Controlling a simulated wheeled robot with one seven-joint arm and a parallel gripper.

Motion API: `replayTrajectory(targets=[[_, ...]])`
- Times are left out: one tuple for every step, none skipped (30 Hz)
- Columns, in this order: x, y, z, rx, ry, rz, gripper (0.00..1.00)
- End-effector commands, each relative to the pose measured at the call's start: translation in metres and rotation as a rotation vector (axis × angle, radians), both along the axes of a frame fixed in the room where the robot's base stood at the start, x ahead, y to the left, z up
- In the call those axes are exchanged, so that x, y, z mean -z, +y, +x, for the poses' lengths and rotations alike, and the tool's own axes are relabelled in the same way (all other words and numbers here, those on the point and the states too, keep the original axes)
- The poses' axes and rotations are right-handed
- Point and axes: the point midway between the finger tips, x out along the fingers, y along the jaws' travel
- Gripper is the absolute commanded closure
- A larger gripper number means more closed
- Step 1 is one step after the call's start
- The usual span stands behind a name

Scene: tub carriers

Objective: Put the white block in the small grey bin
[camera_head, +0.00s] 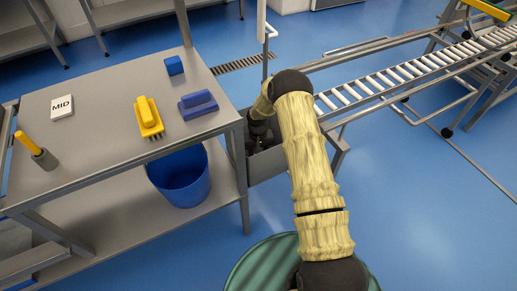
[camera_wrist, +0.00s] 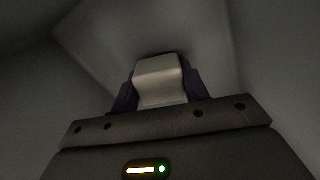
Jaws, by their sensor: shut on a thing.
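My gripper (camera_wrist: 160,94) is shut on the white block (camera_wrist: 158,76), with a dark finger on each side of it. In the wrist view, the grey walls of the small grey bin (camera_wrist: 270,60) surround the block and fingers. In the head view, my arm bends down into the small grey bin (camera_head: 268,168), beside the right end of the steel table. My gripper shows there only as a dark shape (camera_head: 259,128), and the block is hidden. I cannot tell whether the block touches the bin floor.
The steel table (camera_head: 100,95) holds a blue block (camera_head: 174,66), a yellow brush (camera_head: 148,117), a blue-handled tool (camera_head: 198,104), a white MID card (camera_head: 62,107) and a yellow-handled tool (camera_head: 37,151). A blue tub (camera_head: 182,180) stands below. A roller conveyor (camera_head: 400,75) runs right.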

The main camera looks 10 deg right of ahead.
Motion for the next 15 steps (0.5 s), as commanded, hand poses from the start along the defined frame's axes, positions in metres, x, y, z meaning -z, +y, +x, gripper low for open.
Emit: replayTrajectory(targets=[[0.001, 0.0, 0.0001, 0.0, 0.0, 0.0, 0.78], [0.0014, 0.0, 0.0001, 0.0, 0.0, 0.0, 0.78], [0.0019, 0.0001, 0.0001, 0.0, 0.0, 0.0, 0.78], [0.0022, 0.0001, 0.0001, 0.0, 0.0, 0.0, 0.78], [0.0026, 0.0, 0.0001, 0.0, 0.0, 0.0, 0.78], [0.0031, 0.0001, 0.0001, 0.0, 0.0, 0.0, 0.78], [0.0034, 0.0, 0.0001, 0.0, 0.0, 0.0, 0.78], [0.0038, 0.0, 0.0001, 0.0, 0.0, 0.0, 0.78], [0.0043, 0.0, 0.0001, 0.0, 0.0, 0.0, 0.78], [0.0046, 0.0, 0.0001, 0.0, 0.0, 0.0, 0.78], [0.005, 0.0, 0.0001, 0.0, 0.0, 0.0, 0.78], [0.0054, 0.0001, 0.0001, 0.0, 0.0, 0.0, 0.78], [0.0058, 0.0001, 0.0001, 0.0, 0.0, 0.0, 0.78], [0.0062, 0.0001, 0.0001, 0.0, 0.0, 0.0, 0.78], [0.0067, 0.0001, 0.0001, 0.0, 0.0, 0.0, 0.78]])
